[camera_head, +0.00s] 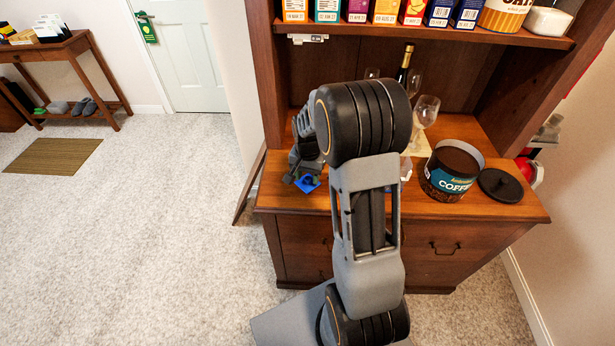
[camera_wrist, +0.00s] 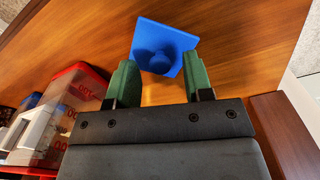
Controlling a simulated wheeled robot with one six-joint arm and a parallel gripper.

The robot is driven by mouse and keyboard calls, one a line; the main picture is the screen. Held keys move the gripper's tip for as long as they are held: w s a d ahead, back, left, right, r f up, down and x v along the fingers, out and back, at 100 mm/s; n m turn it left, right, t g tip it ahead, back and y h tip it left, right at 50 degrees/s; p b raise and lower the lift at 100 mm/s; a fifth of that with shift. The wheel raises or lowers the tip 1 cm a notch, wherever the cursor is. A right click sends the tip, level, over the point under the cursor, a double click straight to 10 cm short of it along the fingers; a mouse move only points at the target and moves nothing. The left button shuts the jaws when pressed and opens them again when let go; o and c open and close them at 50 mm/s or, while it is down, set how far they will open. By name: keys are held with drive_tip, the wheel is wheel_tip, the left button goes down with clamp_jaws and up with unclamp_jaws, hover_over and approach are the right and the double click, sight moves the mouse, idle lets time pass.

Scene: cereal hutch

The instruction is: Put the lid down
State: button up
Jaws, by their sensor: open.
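A blue square lid with a round knob (camera_wrist: 155,32) lies on the wooden counter in the wrist view. In the head view the lid (camera_head: 309,184) shows as a small blue patch at the counter's left front, partly covered by my gripper. My gripper (camera_wrist: 160,64) is open, its two green fingers apart on either side of the knob's near side. In the head view my gripper (camera_head: 304,176) is low over the counter. The wrist view does not settle whether the fingers touch the lid. A black round lid (camera_head: 500,185) lies beside the coffee canister (camera_head: 454,172).
Wine glasses (camera_head: 426,109) and a dark bottle (camera_head: 404,68) stand behind my arm on the hutch counter (camera_head: 480,213). A shelf (camera_head: 430,32) with several boxes hangs above. A clear box with red edges (camera_wrist: 80,88) is at the left in the wrist view.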

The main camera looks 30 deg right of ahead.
sight(307, 178)
wheel_tip(307, 178, up, 11)
drive_tip(key=s+a+r+n+t, duration=0.1)
drive_tip(key=s+a+n, duration=0.3)
drive_tip(key=s, duration=0.4)
drive_tip(key=s+a+r+n+t, duration=0.2)
drive_tip(key=s+a+n, duration=0.2)
drive_tip(key=s, duration=0.4)
drive_tip(key=shift+a+n+p, duration=0.4)
drive_tip(key=shift+a+p, duration=0.05)
drive_tip(key=shift+a, duration=0.35)
